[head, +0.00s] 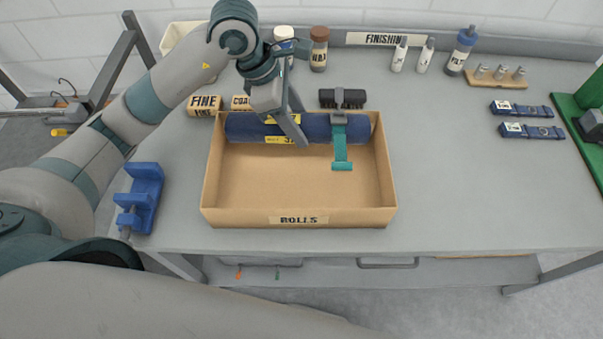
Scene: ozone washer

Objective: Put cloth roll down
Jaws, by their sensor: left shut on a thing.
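The dark blue cloth roll (245,127) lies lengthwise along the back inside of the open cardboard box (299,217) labelled ROLLS. Yellow labels show on the blue; I cannot tell whether it is one roll or two side by side. My left gripper (291,128) reaches down from above and is shut on the roll near its middle. One finger shows in front of the blue; the other is mostly hidden. The roll's underside and its contact with the box floor are hidden. My right gripper is not in view.
A blue clamp (139,196) stands left of the box. FINE (204,105) and brown-capped bottles (319,50) stand behind. The box's front floor and the table to its right are clear.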

